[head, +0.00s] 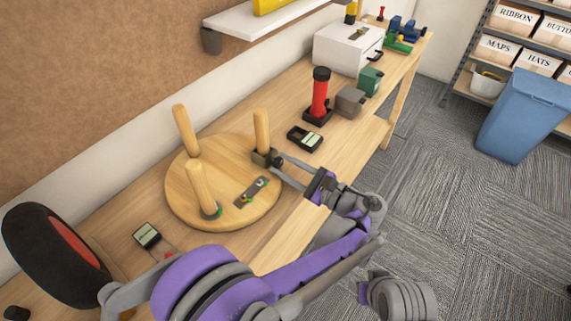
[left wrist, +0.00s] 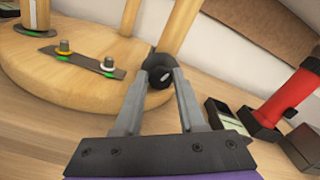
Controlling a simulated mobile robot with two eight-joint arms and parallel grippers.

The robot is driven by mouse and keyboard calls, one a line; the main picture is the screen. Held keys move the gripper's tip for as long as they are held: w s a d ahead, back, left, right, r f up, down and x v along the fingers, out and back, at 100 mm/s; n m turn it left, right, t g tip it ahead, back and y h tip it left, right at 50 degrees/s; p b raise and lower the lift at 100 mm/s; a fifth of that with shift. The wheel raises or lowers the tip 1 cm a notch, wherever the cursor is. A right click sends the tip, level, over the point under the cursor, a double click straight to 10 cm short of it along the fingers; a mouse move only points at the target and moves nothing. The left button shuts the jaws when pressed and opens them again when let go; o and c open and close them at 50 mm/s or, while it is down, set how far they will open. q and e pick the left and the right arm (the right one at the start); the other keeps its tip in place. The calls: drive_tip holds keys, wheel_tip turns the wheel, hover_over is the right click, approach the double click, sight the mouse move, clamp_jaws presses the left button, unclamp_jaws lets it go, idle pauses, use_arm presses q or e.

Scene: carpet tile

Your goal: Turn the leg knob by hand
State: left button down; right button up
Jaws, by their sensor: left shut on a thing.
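A round wooden disc (head: 180,205) lies on the bench with several wooden legs standing up from it. A dark knob (left wrist: 156,72) sits at the disc's edge by the foot of one leg (head: 261,130). My left gripper (head: 276,162) reaches in over the disc's right edge and is shut on the knob, with one finger on each side in the left wrist view (left wrist: 158,84). The fingers hide part of the knob. A metal plate (head: 243,200) with two bolts lies on the disc. My right gripper is not in view.
A black tray (head: 292,133) and a red and black upright tool (head: 319,95) stand right of the disc. Another small tray (head: 147,235) and a black and red wheel (head: 50,255) lie to the left. A white box (head: 338,48) stands farther back.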

use_arm(q)
drive_tip(key=c, duration=0.5)
unclamp_jaws()
